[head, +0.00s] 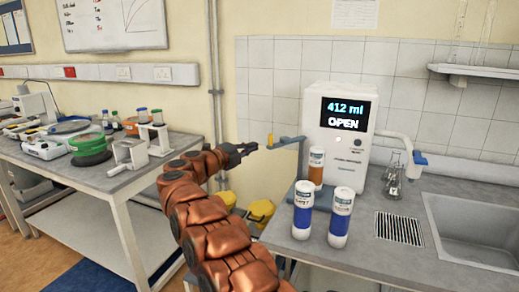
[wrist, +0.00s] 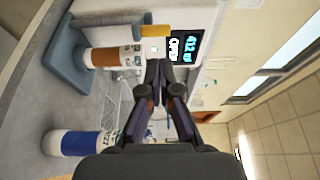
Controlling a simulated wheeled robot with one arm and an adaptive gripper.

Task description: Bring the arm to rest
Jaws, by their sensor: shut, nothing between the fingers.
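My copper-coloured arm (head: 208,215) reaches up from the bottom of the head view, over the gap between the two benches. My dark gripper (head: 255,146) is at its end, pointing right, with its fingers together and nothing between them. In the wrist view the fingertips (wrist: 159,72) also meet. The gripper is just left of the yellow tip (head: 270,140) of a blue lever (head: 288,142) on the white dispenser (head: 338,142). Whether they touch is hard to tell. The dispenser's screen (head: 348,114) reads "412 ml" and "OPEN".
Two blue-and-white bottles (head: 341,217) (head: 302,210) and a brown bottle (head: 316,168) stand before the dispenser. The left bench (head: 110,185) holds lab equipment. Yellow bins (head: 261,212) stand between the benches.

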